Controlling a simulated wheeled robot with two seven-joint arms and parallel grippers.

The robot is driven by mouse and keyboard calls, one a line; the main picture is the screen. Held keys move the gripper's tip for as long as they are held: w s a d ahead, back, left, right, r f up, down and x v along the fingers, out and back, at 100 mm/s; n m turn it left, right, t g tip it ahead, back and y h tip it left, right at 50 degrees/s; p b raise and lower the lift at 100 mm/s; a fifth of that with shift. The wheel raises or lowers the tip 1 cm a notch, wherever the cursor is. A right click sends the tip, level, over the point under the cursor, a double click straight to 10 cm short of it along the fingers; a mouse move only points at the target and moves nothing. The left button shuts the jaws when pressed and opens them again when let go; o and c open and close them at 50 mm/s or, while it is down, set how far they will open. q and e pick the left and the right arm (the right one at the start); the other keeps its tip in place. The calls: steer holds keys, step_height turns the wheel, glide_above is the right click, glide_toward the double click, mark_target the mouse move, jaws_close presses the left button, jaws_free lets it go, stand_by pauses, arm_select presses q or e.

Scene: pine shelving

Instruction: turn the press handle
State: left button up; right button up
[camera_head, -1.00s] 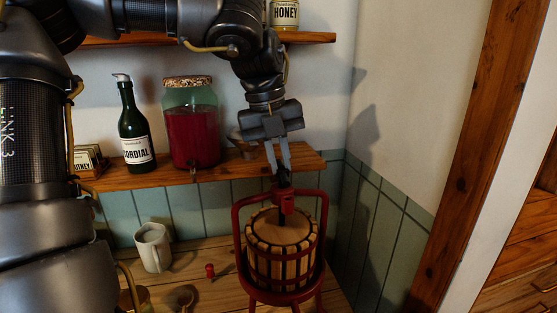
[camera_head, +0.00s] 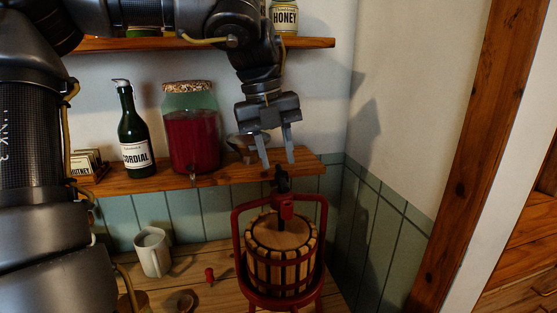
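The fruit press has a red frame (camera_head: 238,240) around a slatted wooden basket (camera_head: 282,262) and stands on the wooden counter at the lower centre. Its dark handle (camera_head: 282,178) sits at the top of the screw, above the red crossbar. My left gripper (camera_head: 277,160) points down just above the handle. Its two fingers are spread apart with nothing between them, and they appear clear of the handle. My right gripper is not in view.
A shelf (camera_head: 240,171) behind the press holds a cordial bottle (camera_head: 133,135), a red-filled jar (camera_head: 192,135) and a bowl (camera_head: 243,143). A mug (camera_head: 153,252) and a small red item (camera_head: 210,275) are on the counter (camera_head: 205,255). A honey jar (camera_head: 284,17) stands on the upper shelf.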

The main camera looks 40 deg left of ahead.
arm_select(q)
step_height(320, 180, up, 8)
steer(key=s+a+p, duration=0.1)
steer(key=p, duration=0.2)
steer(key=shift+s+r, duration=0.1)
stand_by(0.4)
